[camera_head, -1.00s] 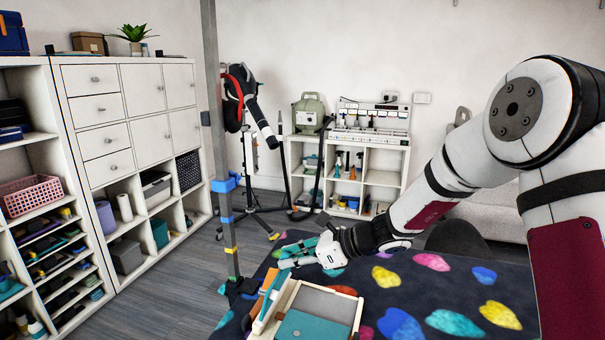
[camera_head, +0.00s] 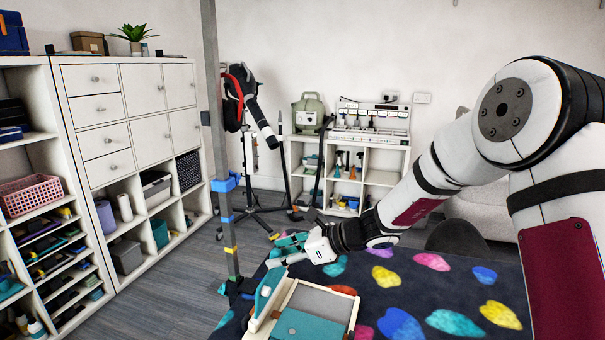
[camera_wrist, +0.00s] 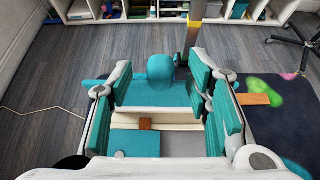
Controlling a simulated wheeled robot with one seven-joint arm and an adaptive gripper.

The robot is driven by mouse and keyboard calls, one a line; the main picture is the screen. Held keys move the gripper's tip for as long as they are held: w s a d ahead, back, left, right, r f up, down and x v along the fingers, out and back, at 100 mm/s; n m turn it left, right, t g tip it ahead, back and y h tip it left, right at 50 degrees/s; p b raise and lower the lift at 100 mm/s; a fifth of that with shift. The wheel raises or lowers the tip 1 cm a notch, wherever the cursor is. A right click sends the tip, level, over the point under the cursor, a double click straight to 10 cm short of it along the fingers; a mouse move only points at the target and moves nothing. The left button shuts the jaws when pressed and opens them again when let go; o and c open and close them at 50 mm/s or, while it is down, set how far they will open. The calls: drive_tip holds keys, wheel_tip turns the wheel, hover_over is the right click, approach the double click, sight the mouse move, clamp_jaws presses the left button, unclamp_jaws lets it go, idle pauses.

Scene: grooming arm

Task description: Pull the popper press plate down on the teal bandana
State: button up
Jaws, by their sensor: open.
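The teal bandana (camera_head: 312,328) lies flat in a pale-framed tray (camera_head: 267,325) at the bottom of the head view. In the wrist view part of the bandana (camera_wrist: 135,144) shows beyond the gripper's base. A teal press plate with a rounded top (camera_head: 268,288) stands tilted up at the tray's left side. In the wrist view the plate (camera_wrist: 146,94) lies between the fingers, its rounded part (camera_wrist: 160,69) upward. My gripper (camera_head: 287,252) is open, its teal-padded fingers (camera_wrist: 162,80) spread on both sides of the plate. Whether they touch it is unclear.
The tray rests on a dark table cover with coloured spots (camera_head: 430,290). A grey post with coloured bands (camera_head: 228,220) rises at the table's left corner. White shelving (camera_head: 130,130) stands to the left.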

drive_tip(key=p+v, duration=0.4)
drive_tip(key=v, duration=0.3)
idle(0.3)
drive_tip(key=v, duration=1.1)
drive_tip(key=s+a+r+n+g+h, duration=0.1)
drive_tip(key=s+r+n, duration=0.2)
drive_tip(key=s, duration=0.2)
drive_tip(key=s+r+n+g+h, duration=0.1)
drive_tip(key=s+r+n+h, duration=0.15)
drive_tip(key=s, duration=0.25)
drive_tip(key=s+d+r+n+h+p, duration=0.1)
drive_tip(key=s+d+n+h, duration=0.1)
drive_tip(key=s+n, duration=0.3)
drive_tip(key=s+d+r+n+t+h+p, duration=0.1)
drive_tip(key=s+d+r+n+h, duration=0.1)
drive_tip(key=s+n, duration=0.4)
drive_tip(key=s+d+r+n+t+h+p, duration=0.1)
drive_tip(key=s+d+n+h, duration=0.3)
drive_tip(key=s, duration=1)
drive_tip(key=shift+d+r+n, duration=0.65)
drive_tip(key=shift+d+r, duration=0.1)
drive_tip(key=shift+d, duration=0.15)
